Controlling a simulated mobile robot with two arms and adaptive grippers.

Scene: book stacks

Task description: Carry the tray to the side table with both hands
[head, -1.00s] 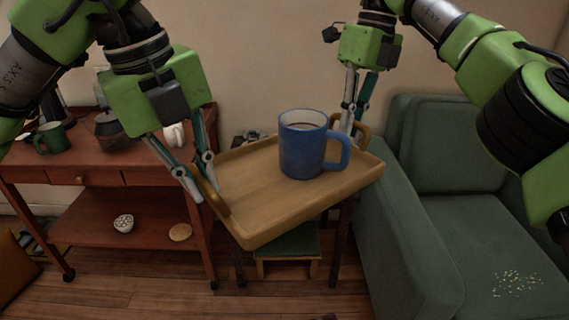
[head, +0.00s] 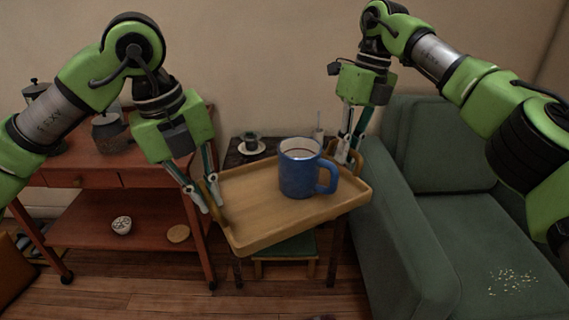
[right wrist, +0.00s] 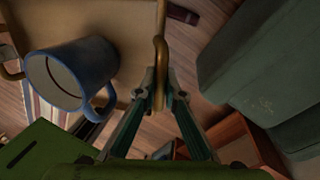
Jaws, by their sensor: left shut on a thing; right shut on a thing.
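The wooden tray (head: 255,210) is held in the air, somewhat slanted in the head view, with a blue mug (head: 298,174) upright on its right part. The mug holds a drink. My left gripper (head: 207,200) is shut on the tray's left handle. My right gripper (head: 346,152) is shut on the right handle, which also shows between its fingers in the right wrist view (right wrist: 159,58). The dark side table (head: 233,157) stands behind and below the tray, which hides much of its top.
A small dark cup on a saucer (head: 251,146) stands on the side table. A red-brown cart (head: 145,200) is at left and a green armchair (head: 405,230) at right, close to the tray. A low green-topped stool (head: 285,247) sits below.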

